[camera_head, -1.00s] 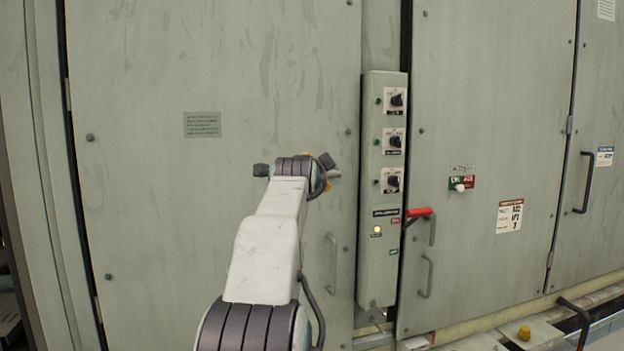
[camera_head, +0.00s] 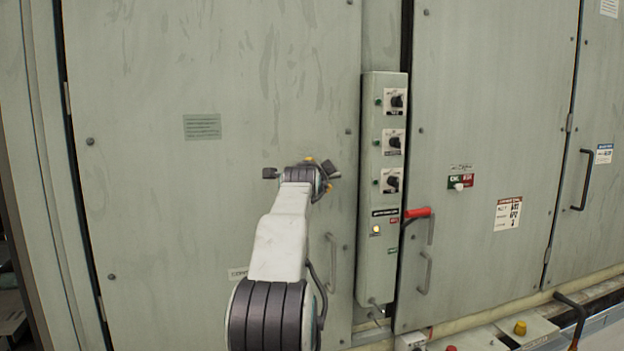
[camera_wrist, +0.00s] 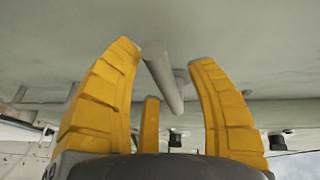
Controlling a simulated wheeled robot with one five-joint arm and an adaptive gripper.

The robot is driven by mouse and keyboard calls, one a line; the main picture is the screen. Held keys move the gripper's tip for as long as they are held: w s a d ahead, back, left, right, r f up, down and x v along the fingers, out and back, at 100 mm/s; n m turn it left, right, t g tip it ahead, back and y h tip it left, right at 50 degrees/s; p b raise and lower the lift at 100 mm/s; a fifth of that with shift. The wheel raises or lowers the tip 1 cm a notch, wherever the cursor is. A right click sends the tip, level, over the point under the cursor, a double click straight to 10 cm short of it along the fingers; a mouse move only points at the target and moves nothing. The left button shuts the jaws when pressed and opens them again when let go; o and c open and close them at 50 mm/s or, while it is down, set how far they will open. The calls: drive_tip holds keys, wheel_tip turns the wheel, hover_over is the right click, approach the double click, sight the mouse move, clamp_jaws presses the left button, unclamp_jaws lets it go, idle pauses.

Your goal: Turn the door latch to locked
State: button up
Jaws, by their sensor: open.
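On the right door, a small white knob (camera_head: 459,186) sits on a green and red label. A lever with a red grip (camera_head: 418,212) sticks out at that door's left edge. I cannot tell for sure which one is the latch. My gripper (camera_head: 322,168) is in front of the left door, left of the switch box and apart from both; my wrist hides most of it. In the wrist view, my gripper (camera_wrist: 170,85) is open, its yellow fingers spread. A grey bar (camera_wrist: 163,75) shows between them, and I cannot tell whether they touch it.
A narrow switch box (camera_head: 383,290) with three black knobs and a lit lamp stands between the doors. Bar handles (camera_head: 332,262) stick out from the left door and the right door (camera_head: 425,272). Pipes (camera_head: 480,318) and small boxes run along the floor at right.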

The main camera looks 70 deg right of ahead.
clamp_jaws()
idle(0.5)
